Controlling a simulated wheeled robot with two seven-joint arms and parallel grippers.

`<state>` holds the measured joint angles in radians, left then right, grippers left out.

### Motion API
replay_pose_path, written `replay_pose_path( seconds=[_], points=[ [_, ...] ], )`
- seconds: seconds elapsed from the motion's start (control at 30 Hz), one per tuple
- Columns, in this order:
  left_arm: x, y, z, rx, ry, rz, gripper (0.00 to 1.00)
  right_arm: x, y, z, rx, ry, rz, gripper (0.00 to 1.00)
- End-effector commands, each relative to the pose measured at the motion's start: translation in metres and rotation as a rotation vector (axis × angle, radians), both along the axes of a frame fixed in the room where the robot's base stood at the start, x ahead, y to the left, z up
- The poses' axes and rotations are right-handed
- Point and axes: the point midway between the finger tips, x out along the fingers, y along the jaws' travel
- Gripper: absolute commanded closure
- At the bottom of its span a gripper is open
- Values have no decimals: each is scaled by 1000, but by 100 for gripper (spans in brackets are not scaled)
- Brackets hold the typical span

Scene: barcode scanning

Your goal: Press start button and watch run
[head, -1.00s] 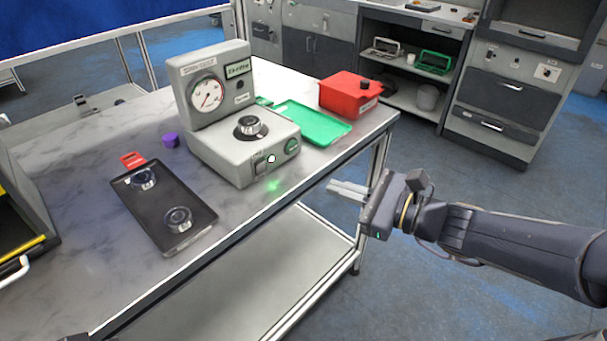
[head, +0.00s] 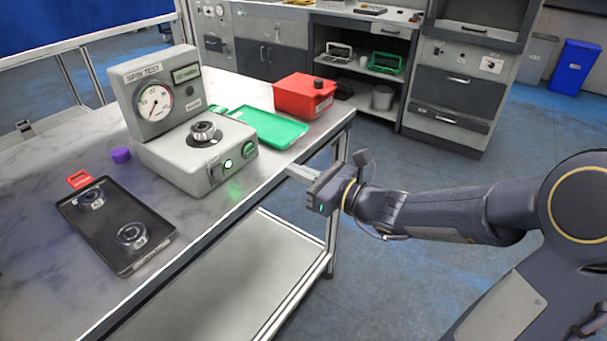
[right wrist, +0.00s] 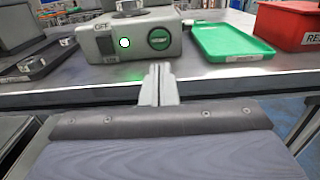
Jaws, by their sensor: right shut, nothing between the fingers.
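The grey tester (head: 190,155) stands on the marble-topped table, with a round dial gauge (head: 155,102) and a bearing (head: 203,131) on its top plate. My right gripper (head: 290,171) is shut and empty, just off the table's front edge, in front of the tester and apart from the button. In the right wrist view its closed fingers (right wrist: 158,70) point toward the button. My left gripper is not in view.
A black tray (head: 105,240) with two bearings (head: 132,236) lies at the left. A green tray (head: 285,132) and a red box (head: 304,95) are right of the tester. A purple cap (head: 121,155) lies at the tester's left. Floor is clear right of the table.

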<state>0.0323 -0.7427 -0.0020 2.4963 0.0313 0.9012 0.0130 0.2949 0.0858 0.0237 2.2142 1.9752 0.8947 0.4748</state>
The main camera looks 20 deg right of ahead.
Motion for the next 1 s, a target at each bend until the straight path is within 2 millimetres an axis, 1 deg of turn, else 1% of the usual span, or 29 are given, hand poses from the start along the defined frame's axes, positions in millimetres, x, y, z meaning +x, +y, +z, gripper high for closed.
replay_pose_path(
  seconds=[0.03,0.2,0.3,0.43,0.6,1.0],
  points=[
    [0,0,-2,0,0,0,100,10,8,-1,1,1,6,100],
    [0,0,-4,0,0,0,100,41,28,-1,2,1,5,100],
    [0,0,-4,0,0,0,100,56,38,-1,1,1,5,100],
    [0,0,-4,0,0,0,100,71,48,0,0,0,4,100],
    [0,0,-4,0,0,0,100,81,53,0,-1,-1,2,100],
    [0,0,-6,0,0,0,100,83,55,-1,-1,-1,1,100]
  ],
)
